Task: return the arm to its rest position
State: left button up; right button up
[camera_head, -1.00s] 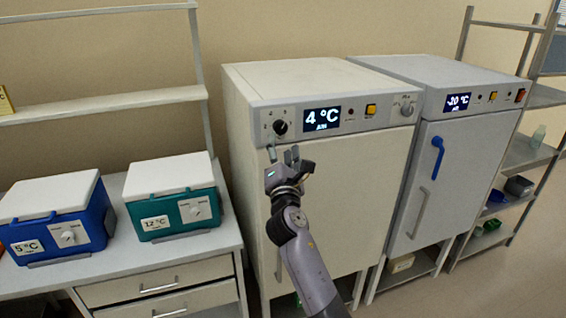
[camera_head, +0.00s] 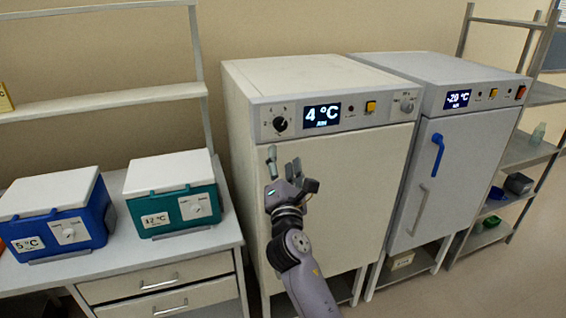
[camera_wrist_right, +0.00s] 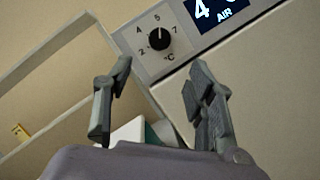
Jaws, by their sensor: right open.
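My right gripper (camera_head: 283,166) is in front of the 4 °C cabinet (camera_head: 350,200), below its black knob (camera_head: 280,124). It is open and empty. In the right wrist view the two fingers of my right gripper (camera_wrist_right: 165,85) stand apart. The black dial (camera_wrist_right: 159,39), with numbers around it, shows beyond them, and part of the display (camera_wrist_right: 215,8) reads 4 and AIR. My left gripper is in neither view.
A −20 °C cabinet (camera_head: 470,170) with a blue handle (camera_head: 437,155) stands to the right. A blue cool box (camera_head: 75,225) and a green cool box (camera_head: 180,210) sit on the bench (camera_head: 130,255) at left. A shelf rack (camera_head: 530,150) stands at far right.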

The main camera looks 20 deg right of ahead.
jog(key=s+a+f+m+g+y+b, duration=0.1)
jog(key=s+f+m+g+y, duration=0.2)
jog(key=f, duration=1.6)
jog(key=s+a+f+m+g+y+b, duration=0.15)
jog(key=f+g, duration=0.25)
jog(key=f, duration=1.5)
jog(key=s+d+f+m+g, duration=0.1)
jog(key=s+f+m+g, duration=0.2)
jog(key=s+f, duration=0.6)
jog(key=s+d+f+m+g, duration=0.1)
jog(key=s+f+m+g, duration=0.15)
jog(key=s+f, duration=0.65)
jog(key=s+d+f+m+g+b, duration=0.1)
jog(key=s+f+m+g, duration=0.1)
jog(key=s+f, duration=0.5)
jog(key=s+d+f+m+g, duration=0.2)
jog(key=s+f+m, duration=0.3)
jog(key=s, duration=1.2)
jog(key=s+d+f+m+g+b, duration=0.1)
jog(key=s+f+m+g, duration=0.2)
jog(key=s+f, duration=0.7)
jog(key=shift+s+d+f+m+y+b, duration=0.4)
jog(key=shift+s+m, duration=0.2)
jog(key=shift+s, duration=0.5)
